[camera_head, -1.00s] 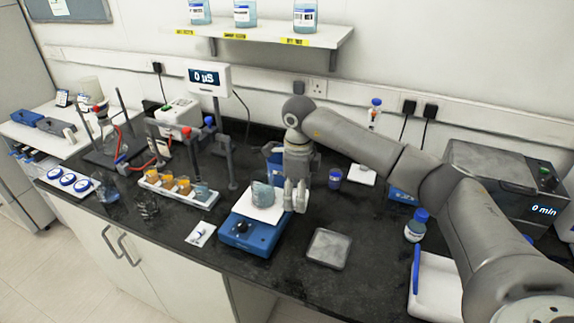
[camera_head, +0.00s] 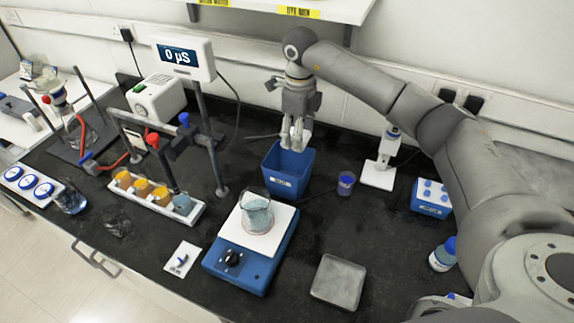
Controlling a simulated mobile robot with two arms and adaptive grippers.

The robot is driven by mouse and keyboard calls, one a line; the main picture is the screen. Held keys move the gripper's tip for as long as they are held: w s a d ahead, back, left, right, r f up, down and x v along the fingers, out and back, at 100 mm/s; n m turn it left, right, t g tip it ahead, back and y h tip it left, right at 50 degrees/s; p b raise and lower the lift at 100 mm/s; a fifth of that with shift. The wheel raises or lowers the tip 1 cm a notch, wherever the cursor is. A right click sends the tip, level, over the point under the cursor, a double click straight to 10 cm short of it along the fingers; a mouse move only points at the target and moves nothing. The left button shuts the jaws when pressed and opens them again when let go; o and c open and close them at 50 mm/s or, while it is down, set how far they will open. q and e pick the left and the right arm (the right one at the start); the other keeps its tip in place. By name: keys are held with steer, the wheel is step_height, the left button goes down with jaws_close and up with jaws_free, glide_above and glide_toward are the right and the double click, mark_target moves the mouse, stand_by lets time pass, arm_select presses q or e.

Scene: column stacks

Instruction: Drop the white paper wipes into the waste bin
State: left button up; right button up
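The blue waste bin (camera_head: 287,182) stands open-topped on the black bench, behind the blue stirrer plate. My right gripper (camera_head: 296,146) points down just above the bin's mouth, near its back rim. Its grey fingers look close together, but I cannot tell whether they are shut or hold anything. I cannot make out any white paper wipe in the head view. The bin's inside is mostly dark, and no wipe shows in it. My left gripper is not in view.
A glass beaker (camera_head: 257,213) stands on the blue stirrer plate (camera_head: 243,264) in front of the bin. A purple-capped cup (camera_head: 345,184) stands right of the bin. A rack of orange vials (camera_head: 158,197) is left. A grey square tray (camera_head: 338,282) lies front right.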

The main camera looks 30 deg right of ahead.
step_height(320, 180, down, 3)
steer(key=shift+s+r+b, duration=0.1)
steer(key=shift+r+b, duration=0.1)
steer(key=shift+b, duration=0.5)
step_height(320, 180, down, 3)
steer(key=shift+f+b, duration=0.15)
steer(key=shift+b, duration=0.7)
steer(key=o, duration=1.1)
steer(key=shift+c, duration=0.2)
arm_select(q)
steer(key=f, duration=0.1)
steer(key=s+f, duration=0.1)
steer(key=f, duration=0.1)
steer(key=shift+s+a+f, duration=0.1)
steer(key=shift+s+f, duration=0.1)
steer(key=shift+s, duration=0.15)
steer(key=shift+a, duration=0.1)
